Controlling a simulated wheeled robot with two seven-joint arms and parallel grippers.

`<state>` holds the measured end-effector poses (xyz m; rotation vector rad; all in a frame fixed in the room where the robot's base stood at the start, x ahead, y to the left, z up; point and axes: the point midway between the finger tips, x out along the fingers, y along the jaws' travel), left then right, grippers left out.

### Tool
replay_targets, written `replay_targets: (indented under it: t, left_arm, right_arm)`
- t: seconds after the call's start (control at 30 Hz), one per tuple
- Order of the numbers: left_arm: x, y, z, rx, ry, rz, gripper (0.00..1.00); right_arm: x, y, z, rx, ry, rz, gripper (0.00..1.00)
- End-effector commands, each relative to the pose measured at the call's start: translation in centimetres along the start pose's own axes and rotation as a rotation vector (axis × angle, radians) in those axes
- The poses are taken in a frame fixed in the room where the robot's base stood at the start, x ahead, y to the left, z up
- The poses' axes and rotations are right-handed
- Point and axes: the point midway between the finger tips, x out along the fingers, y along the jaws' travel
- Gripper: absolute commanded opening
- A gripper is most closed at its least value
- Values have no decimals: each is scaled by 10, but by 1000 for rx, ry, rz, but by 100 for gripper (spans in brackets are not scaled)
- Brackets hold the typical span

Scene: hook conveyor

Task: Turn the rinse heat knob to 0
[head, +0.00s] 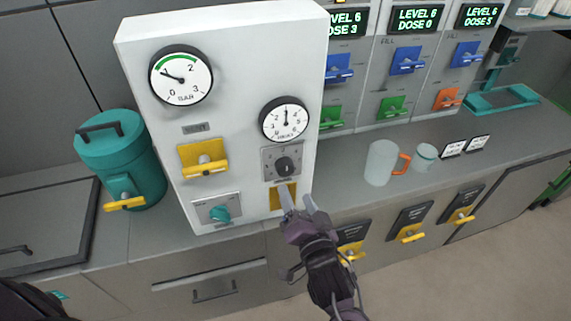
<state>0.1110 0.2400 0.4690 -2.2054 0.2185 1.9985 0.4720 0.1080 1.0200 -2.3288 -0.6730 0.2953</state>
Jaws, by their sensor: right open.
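A white panel box (142,75) stands on the counter. A dark round knob (285,166) sits on a grey plate on its right side, below a small round dial (285,119) whose needle points about straight up. A teal knob (220,214) sits on another plate at the lower left. The lettering at both knobs is too small to read, so I cannot tell for sure which is the rinse heat knob. My right gripper (298,200) is open and empty, just below the dark knob and apart from it, partly covering a yellow part (278,197). My left gripper is out of view.
A pressure gauge (181,77) and a yellow lever (204,161) are on the panel's left. A teal canister (122,160) stands left of the box. A clear jug (381,162) and a small cup (424,157) stand right. Dispensers with blue levers (406,60) are behind.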

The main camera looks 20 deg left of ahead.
Motion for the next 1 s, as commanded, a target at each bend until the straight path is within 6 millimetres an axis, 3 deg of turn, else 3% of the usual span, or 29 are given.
replay_targets:
  t: [0.17, 0.4, 0.6, 1.0]
  left_arm:
    - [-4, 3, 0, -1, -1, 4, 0]
    - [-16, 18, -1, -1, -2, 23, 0]
    - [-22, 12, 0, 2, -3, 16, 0]
    - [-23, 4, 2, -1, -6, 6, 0]
  right_arm:
    - [1, -19, -5, 42, 3, -34, 60]
    - [39, -21, -6, 38, 4, -34, 60]
    - [64, -21, -4, 38, 2, -33, 60]
    - [72, -19, -3, 40, 2, -32, 60]
